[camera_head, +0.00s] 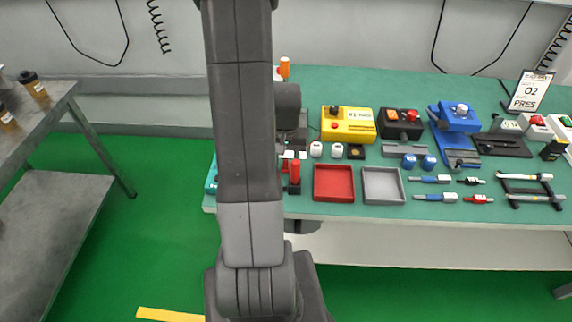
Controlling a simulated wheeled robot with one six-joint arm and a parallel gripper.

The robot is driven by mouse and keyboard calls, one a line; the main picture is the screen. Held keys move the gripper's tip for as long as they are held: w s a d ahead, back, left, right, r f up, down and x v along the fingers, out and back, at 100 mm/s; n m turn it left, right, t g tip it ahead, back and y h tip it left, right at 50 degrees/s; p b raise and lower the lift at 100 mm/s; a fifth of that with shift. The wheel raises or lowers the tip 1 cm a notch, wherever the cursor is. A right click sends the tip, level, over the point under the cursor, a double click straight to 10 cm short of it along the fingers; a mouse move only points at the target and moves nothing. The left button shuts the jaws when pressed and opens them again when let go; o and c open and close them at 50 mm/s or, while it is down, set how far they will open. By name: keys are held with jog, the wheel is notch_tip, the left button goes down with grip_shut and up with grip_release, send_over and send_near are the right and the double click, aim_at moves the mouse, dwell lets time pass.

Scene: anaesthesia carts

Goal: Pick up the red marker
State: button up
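A slim red upright piece with a dark lower end, which looks like the red marker (295,172), is at the front edge of the green table, just left of the red tray. It is partly covered by my arm, so I cannot tell whether it stands in a holder. My gripper (291,147) is mostly hidden behind my arm, just above and behind this red piece. Its fingertips are not clear, so I cannot tell whether it is open or touching the piece.
The green table (390,83) holds a red tray (334,197), a grey tray (383,199), a yellow box (356,129), a blue device (460,121) and several small tools at the right. A metal cart (62,190) stands at left.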

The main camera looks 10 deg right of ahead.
jog(key=shift+f, duration=0.65)
grip_shut()
